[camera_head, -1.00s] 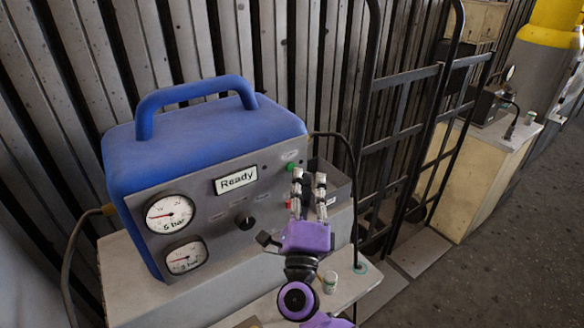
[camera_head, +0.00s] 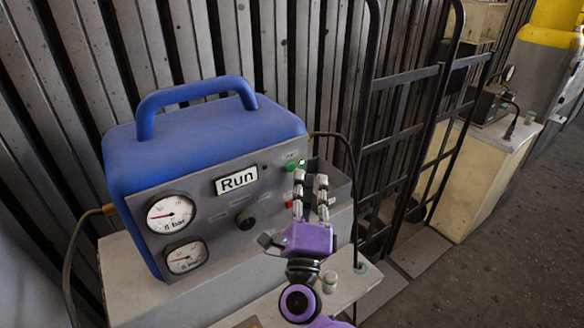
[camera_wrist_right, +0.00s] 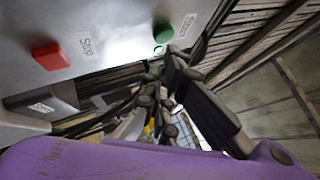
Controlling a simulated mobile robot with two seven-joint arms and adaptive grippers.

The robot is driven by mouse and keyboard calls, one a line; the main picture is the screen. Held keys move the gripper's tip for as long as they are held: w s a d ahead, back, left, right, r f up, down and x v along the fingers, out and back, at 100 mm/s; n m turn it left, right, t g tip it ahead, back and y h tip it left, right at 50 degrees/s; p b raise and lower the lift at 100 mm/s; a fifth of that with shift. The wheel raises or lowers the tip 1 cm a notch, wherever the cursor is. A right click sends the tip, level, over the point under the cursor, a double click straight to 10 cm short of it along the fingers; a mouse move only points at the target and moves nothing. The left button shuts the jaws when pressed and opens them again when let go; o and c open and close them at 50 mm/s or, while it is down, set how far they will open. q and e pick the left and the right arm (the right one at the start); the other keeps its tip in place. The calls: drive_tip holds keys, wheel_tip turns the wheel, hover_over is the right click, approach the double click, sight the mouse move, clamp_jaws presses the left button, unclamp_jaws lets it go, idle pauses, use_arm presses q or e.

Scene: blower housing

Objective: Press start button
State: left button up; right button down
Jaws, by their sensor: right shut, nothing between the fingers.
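The blue blower unit (camera_head: 205,140) stands on a pale bench, and its display (camera_head: 236,180) reads "Run". The green start button (camera_head: 289,167) is at the upper right of its grey front panel, with a small green light beside it. The green button also shows in the right wrist view (camera_wrist_right: 163,33), with the red stop button (camera_wrist_right: 50,56) to its left. My right gripper (camera_head: 311,180) is shut and empty, just below and right of the green button. In the head view its fingers sit apart from the button. My left gripper is not in view.
Two gauges (camera_head: 171,214) and a black knob (camera_head: 245,221) are on the panel. A grey open box (camera_head: 335,180) sits behind my right fingers. A small white container (camera_head: 330,281) stands on the bench. A black hand truck (camera_head: 405,130) stands to the right.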

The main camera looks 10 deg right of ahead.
drive_tip(key=s, duration=0.2)
drive_tip(key=s+d, duration=0.2)
drive_tip(key=s, duration=0.1)
drive_tip(key=shift+s+p, duration=0.3)
drive_tip(key=shift+p, duration=0.05)
idle(0.5)
